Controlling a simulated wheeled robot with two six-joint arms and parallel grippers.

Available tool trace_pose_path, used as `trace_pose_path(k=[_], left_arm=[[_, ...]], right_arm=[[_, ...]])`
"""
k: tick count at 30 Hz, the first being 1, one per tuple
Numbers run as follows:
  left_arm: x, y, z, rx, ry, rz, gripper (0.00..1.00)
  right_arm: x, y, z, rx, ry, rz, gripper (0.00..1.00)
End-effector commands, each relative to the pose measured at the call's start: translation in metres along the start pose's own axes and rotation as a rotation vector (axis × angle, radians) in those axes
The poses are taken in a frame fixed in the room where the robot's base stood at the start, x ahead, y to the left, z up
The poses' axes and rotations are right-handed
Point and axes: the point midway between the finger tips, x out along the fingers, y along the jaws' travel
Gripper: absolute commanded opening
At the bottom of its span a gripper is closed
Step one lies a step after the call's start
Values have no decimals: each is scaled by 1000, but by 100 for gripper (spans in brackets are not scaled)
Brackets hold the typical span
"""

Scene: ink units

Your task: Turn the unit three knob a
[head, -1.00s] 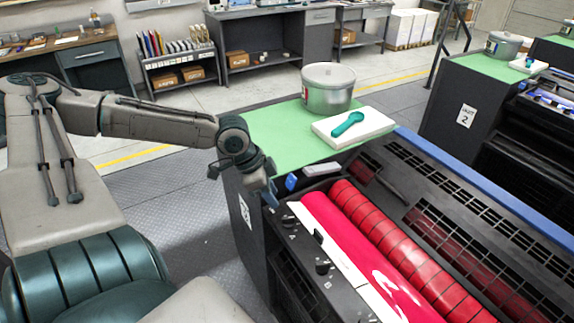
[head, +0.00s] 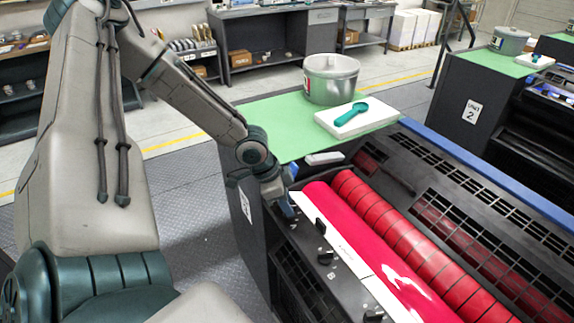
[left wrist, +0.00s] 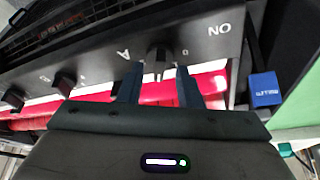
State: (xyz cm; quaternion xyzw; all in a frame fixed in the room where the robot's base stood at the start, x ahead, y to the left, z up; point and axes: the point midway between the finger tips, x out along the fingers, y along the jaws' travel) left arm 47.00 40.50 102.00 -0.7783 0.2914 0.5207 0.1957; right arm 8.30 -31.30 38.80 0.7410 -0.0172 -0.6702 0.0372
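The near press unit (head: 300,275) has a black control strip along its left edge with several small black knobs. In the left wrist view, a dark knob (left wrist: 159,62) sits beside a white letter A on the panel (left wrist: 205,38). My left gripper (left wrist: 157,72) is open, with its two fingers on either side of this knob; whether they touch it I cannot tell. In the head view my left gripper (head: 288,212) points down at the strip's far end and largely hides that knob. Another knob (head: 325,257) stands nearer on the strip. My right gripper is not in view.
Red rollers (head: 410,240) lie right of the strip. A green top (head: 285,135) behind carries a metal pot (head: 331,78) and a white block (head: 357,118) with a teal tool. A blue piece (left wrist: 265,90) is close right of the gripper. Unit 2 (head: 470,110) stands behind right.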

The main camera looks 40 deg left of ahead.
Motion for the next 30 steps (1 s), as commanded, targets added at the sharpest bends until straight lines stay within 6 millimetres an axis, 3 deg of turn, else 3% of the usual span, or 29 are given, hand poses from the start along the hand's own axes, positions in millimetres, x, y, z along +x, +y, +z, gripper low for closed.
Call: trace_pose_path(k=[13, 18, 30], left_arm=[[7, 0, 0, 0, 1, 1, 32], [7, 0, 0, 0, 1, 1, 0], [5, 0, -1, 24, 2, 11, 0]], right_arm=[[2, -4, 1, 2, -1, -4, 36], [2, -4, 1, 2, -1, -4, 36], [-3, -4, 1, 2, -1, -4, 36]])
